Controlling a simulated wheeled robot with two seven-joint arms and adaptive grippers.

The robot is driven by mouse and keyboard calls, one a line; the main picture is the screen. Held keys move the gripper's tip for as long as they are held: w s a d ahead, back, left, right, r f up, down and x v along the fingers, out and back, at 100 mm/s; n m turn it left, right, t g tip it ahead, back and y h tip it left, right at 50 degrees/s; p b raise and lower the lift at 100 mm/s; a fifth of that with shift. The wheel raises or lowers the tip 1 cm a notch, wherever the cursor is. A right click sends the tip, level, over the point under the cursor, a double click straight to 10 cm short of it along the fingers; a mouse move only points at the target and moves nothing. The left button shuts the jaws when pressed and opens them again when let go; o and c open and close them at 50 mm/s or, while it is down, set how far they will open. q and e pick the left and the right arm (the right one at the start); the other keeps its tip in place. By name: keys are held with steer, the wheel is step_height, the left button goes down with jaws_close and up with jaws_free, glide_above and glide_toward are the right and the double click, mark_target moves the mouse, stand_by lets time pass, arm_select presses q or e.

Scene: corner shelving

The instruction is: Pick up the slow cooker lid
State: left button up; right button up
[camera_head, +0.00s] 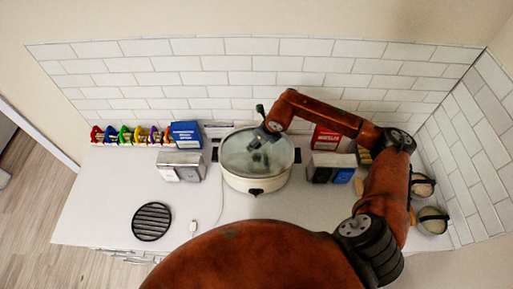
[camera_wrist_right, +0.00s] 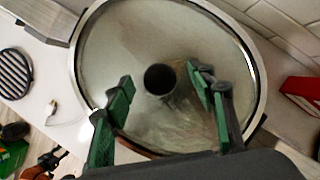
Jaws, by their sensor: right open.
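The white slow cooker (camera_head: 258,184) stands on the counter near the back wall. Its round glass lid (camera_head: 282,152) rests on top and fills much of the right wrist view (camera_wrist_right: 125,40). The lid's dark round knob (camera_wrist_right: 160,78) shows near the middle of that view. My right gripper (camera_head: 260,146) is over the lid. It is open, with its green-padded fingers (camera_wrist_right: 160,90) on either side of the knob and visibly apart from it. In the head view the gripper partly hides the knob. My left gripper is not in the head view.
A black round trivet (camera_head: 151,222) lies at the front left. Metal-sided boxes stand left (camera_head: 181,167) and right (camera_head: 331,168) of the cooker. A blue box (camera_head: 186,134), a red box (camera_head: 325,138) and colorful packets (camera_head: 126,135) stand behind. The front counter is mostly clear.

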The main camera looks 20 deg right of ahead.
jaws_close()
stand_by(0.7)
